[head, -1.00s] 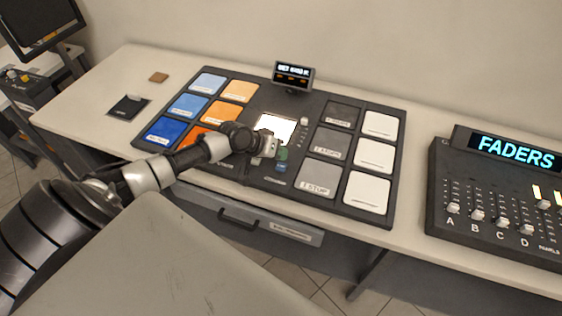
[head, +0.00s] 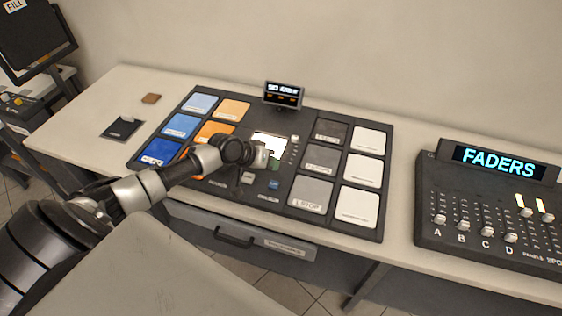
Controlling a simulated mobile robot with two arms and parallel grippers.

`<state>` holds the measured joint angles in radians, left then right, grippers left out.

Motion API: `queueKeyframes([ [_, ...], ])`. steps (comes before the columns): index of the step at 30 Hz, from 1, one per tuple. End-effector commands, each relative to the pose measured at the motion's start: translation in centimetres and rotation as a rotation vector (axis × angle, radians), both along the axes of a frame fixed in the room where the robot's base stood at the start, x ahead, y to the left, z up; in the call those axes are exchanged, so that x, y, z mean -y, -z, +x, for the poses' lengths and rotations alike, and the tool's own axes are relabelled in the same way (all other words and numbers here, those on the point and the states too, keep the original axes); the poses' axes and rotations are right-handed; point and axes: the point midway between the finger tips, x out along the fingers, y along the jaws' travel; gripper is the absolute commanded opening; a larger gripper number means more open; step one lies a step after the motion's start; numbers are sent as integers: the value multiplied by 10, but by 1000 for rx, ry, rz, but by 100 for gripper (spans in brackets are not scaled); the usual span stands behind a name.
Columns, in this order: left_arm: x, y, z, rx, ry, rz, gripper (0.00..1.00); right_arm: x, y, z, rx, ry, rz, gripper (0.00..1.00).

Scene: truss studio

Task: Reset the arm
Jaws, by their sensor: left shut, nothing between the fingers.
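My left arm comes in from the left and reaches over the black panel (head: 288,207) on the table. My left gripper (head: 262,163) is shut and empty. It is above the middle of the panel, by the white lit square (head: 268,142), and hides part of it. Small buttons, one of them blue (head: 273,184), lie just in front of the gripper. I cannot tell whether the fingertips touch the panel. My right gripper is not in view.
Blue (head: 181,125), orange (head: 231,109), grey (head: 311,194) and white (head: 357,206) pads flank the arm. A small display (head: 284,94) stands behind the panel. The FADERS console (head: 480,205) is at the right. The pale table (head: 75,133) has free room at the left.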

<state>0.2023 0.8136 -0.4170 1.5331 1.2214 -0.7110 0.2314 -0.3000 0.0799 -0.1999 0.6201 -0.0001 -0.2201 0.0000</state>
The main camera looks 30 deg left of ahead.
Motion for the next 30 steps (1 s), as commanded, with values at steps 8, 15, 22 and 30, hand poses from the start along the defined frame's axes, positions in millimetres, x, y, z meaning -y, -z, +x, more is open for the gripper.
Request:
queueKeyframes([
  [8,6,3,-4,-5,14,2,0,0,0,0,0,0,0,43],
  [15,97,31,-79,-55,254,102,0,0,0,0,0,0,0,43],
  [22,154,22,-175,-85,393,311,0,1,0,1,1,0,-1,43],
  [30,147,-4,-232,-159,341,469,0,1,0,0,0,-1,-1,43],
])
